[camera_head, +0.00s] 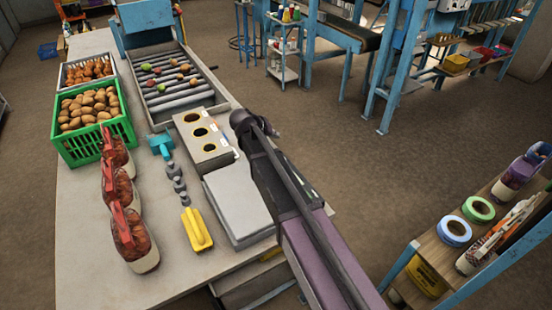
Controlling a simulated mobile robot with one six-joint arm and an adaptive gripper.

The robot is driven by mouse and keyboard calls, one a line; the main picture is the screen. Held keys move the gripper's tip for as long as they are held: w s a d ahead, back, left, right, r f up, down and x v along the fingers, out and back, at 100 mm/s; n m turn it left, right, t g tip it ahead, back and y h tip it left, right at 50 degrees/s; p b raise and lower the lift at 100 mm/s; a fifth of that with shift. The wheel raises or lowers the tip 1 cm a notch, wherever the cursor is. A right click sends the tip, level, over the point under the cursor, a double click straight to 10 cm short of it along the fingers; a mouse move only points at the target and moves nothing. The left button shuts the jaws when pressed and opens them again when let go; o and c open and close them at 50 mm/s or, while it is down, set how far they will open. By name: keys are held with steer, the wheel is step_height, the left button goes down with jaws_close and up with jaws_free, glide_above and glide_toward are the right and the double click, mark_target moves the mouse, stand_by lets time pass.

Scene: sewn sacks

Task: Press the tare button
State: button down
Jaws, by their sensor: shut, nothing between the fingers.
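A scale with a flat grey weighing plate (236,198) stands near the right edge of the table. I cannot make out a tare button on it; the side along my arm is partly covered. My dark and purple arm (318,255) reaches in from the lower right. It passes just right of the scale in the picture, and its dark rounded joint shows above and right of the plate. I cannot see my gripper's fingers, so their place relative to the scale is hidden.
A box with three holes (202,137) adjoins the scale. Grey weights (178,185) and a yellow object (196,230) stand to its left. Three red sacks (128,235), a green potato crate (93,120) and a roller conveyor (172,85) occupy the table. A shelf (430,240) stands right.

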steer(key=shift+f, duration=0.2)
step_height(320, 180, down, 8)
steer(key=b, duration=0.8)
steer(key=shift+f+b, duration=0.15)
steer(key=shift+b, duration=0.2)
steer(key=shift+f, duration=0.1)
steer(key=shift+f+b, duration=0.9)
steer(key=shift+b, duration=0.05)
stand_by(2.4)
steer(key=shift+r, duration=0.2)
steer(key=shift+r+p, duration=0.7)
steer(key=shift+p, duration=0.2)
steer(key=shift+r, duration=0.1)
steer(key=shift+r+p, duration=2.4)
steer(key=shift+p, duration=0.1)
